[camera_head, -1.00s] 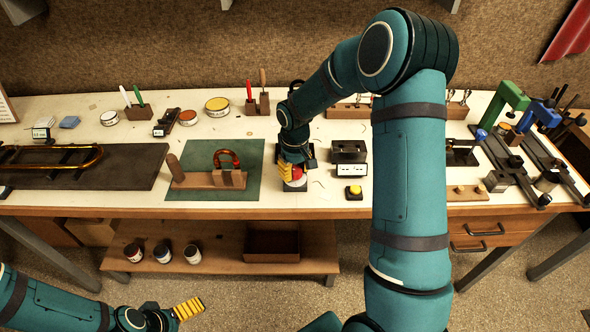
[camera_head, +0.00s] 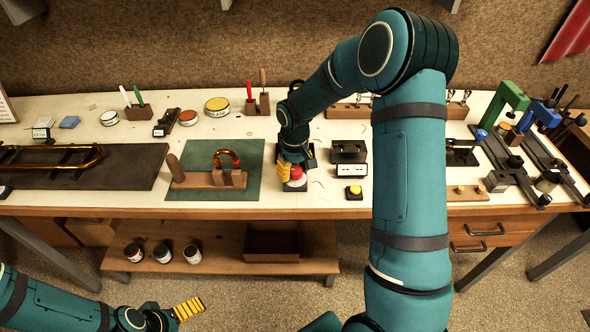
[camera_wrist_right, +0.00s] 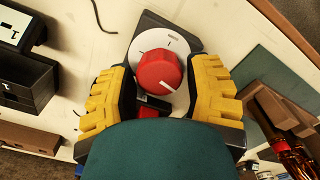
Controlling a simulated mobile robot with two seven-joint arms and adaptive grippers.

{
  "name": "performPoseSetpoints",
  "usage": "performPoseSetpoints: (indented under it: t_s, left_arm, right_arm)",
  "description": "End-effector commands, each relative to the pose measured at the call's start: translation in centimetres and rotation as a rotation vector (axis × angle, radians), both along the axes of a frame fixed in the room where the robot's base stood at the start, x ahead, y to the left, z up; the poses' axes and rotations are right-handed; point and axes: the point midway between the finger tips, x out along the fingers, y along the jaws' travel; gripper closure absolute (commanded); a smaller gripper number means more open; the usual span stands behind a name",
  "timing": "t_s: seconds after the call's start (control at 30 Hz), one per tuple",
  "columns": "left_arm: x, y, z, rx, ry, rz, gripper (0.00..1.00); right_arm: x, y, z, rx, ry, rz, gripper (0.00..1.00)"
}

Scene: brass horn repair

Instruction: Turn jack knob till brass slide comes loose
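The jack knob is a red knob (camera_wrist_right: 158,72) with a white line, on a white dial (camera_wrist_right: 150,43) with a dark base. In the head view the red knob (camera_head: 297,173) stands at the bench's front edge. My right gripper (camera_wrist_right: 160,82) points down at it, with yellow fingers on either side of the knob and a gap showing at the right finger. Contact cannot be told. My left gripper (camera_head: 188,309) is low, away from the bench.
A black box (camera_head: 348,150), a small display (camera_head: 349,170) and a yellow button (camera_head: 354,191) stand right of the knob. A dark board (camera_head: 130,165) with a long brass slide lies at left. Green and blue clamps (camera_head: 512,98) stand at far right.

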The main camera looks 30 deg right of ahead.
Motion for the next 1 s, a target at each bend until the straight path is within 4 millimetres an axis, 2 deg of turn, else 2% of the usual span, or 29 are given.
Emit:
performPoseSetpoints:
  t_s: [0.33,0.47,0.57,0.8,1.0]
  left_arm:
    - [0.0,0.0,0.0,0.000,0.000,0.000,0.00]
    - [0.0,0.0,0.0,0.000,0.000,0.000,0.00]
    - [0.0,0.0,0.0,0.000,0.000,0.000,0.00]
    - [0.0,0.0,0.0,0.000,0.000,0.000,0.00]
    - [0.0,0.0,0.0,0.000,0.000,0.000,0.00]
  right_arm:
    - [-0.1,0.0,0.0,0.001,0.003,0.000,0.28]
    - [-0.1,0.0,0.7,0.000,0.002,0.000,0.28]
    - [0.0,0.0,2.1,-0.001,0.000,0.000,0.28]
    - [0.0,0.0,7.0,-0.001,-0.002,0.001,0.28]
    - [0.0,0.0,10.3,0.000,-0.001,0.000,0.28]
